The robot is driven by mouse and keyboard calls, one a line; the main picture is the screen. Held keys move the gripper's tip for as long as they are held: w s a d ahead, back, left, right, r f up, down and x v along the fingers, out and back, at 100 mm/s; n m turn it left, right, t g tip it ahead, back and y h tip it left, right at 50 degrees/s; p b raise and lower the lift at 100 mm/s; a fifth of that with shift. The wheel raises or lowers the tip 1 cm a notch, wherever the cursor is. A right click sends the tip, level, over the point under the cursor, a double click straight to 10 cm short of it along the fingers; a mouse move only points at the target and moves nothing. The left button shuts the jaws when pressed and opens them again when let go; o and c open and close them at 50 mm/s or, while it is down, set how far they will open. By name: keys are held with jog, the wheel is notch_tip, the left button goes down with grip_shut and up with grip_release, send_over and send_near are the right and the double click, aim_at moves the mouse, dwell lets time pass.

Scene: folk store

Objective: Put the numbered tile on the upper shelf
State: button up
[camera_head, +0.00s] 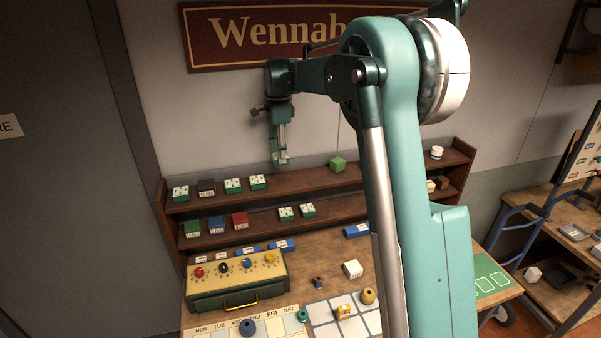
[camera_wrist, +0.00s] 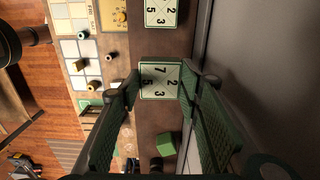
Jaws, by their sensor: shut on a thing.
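A numbered tile (camera_wrist: 160,80), cream-faced with green edges and the digits 7, 2, 5 and 3, sits between my fingertips in the wrist view. My gripper (camera_wrist: 160,88) is shut on its two sides. In the head view my gripper (camera_head: 281,160) points down over the upper shelf (camera_head: 300,183), between a cream-and-green tile (camera_head: 258,181) and a green cube (camera_head: 337,164). The held tile is hard to make out there, and I cannot tell whether it touches the shelf.
Other tiles, including a dark one (camera_head: 207,188), stand left on the upper shelf. The lower shelf holds green, blue and red blocks (camera_head: 240,221) and more tiles. A drawer box (camera_head: 238,280) and a white cube (camera_head: 352,269) stand on the table. The wall is close behind the shelf.

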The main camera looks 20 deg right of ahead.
jog(key=shift+f+p, duration=0.3)
jog(key=shift+f, duration=1.95)
jog(key=shift+f+p, duration=0.4)
jog(key=shift+f, duration=1.7)
jog(key=shift+f, duration=0.15)
jog(key=o, duration=1)
jog(key=shift+r, duration=0.25)
notch_tip(320, 180, up, 12)
jog(key=shift+f+b, duration=0.1)
jog(key=shift+b, duration=0.75)
